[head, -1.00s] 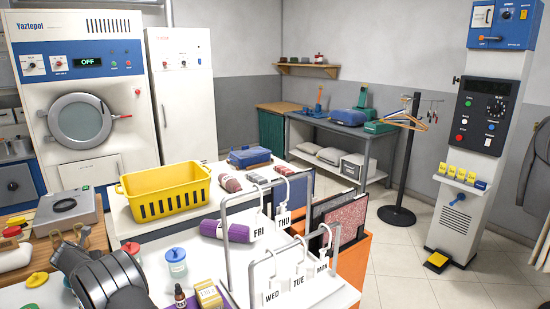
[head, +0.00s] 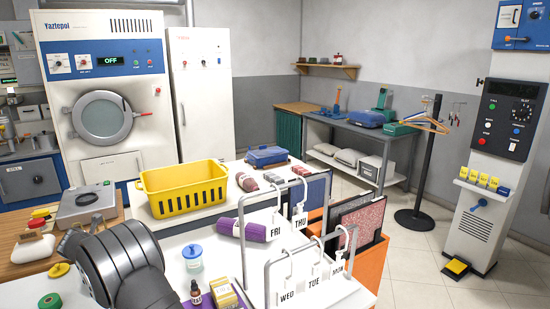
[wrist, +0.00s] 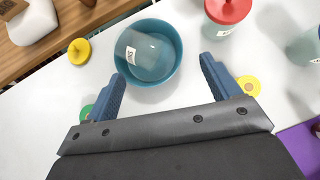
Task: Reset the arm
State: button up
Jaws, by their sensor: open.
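My gripper (wrist: 160,92) shows in the wrist view with its two blue fingers spread wide and nothing between them. It hangs above the white table (wrist: 108,28). A teal bowl (wrist: 176,42) with a clear labelled container (wrist: 140,52) lying in it is just beyond the fingertips. In the head view my dark arm link is at the lower left, and the gripper itself is hidden or out of frame.
A red-lidded jar (wrist: 228,12) stands right of the bowl. A yellow lid (wrist: 79,51) lies left of it. In the head view a yellow basket (head: 183,190), a blue-lidded jar (head: 193,258), a small dropper bottle (head: 196,291) and metal tag racks (head: 241,235) stand around the arm.

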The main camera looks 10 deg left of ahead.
jog(key=x, duration=0.9)
jog(key=shift+w+f, duration=0.15)
jog(key=shift+f, duration=0.2)
jog(key=w+d+r, duration=0.5)
jog(key=d+r, duration=0.6)
jog(key=r, duration=0.1)
jog(key=s+d+n, duration=0.1)
jog(key=s+d, duration=0.2)
jog(key=s, duration=2.3)
jog(key=shift+s+r+y, duration=0.2)
jog(key=shift+r+y, duration=0.1)
jog(key=shift+o, duration=0.2)
jog(key=o, duration=0.4)
jog(key=shift+c, duration=0.2)
